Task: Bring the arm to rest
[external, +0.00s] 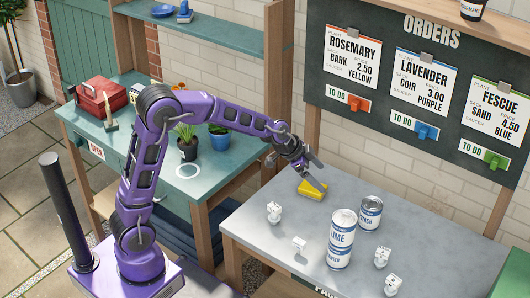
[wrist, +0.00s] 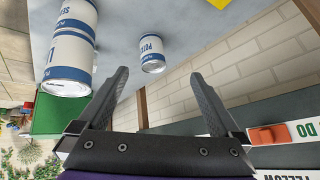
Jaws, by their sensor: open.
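My purple arm reaches over from the left in the external view, with its elbow raised. My gripper (external: 316,172) is open, its two fingers apart, in the air near the back left of the grey table (external: 262,242). A yellow block (external: 312,190) lies on the grey table just below the fingertips; whether they touch it I cannot tell. In the wrist view my gripper (wrist: 160,92) shows spread fingers with nothing between them. A yellow corner (wrist: 219,3) shows at the top edge of that view.
The orders board (external: 400,90) stands behind. Potted plants (external: 187,148) and a red toolbox (external: 100,98) occupy the teal bench.

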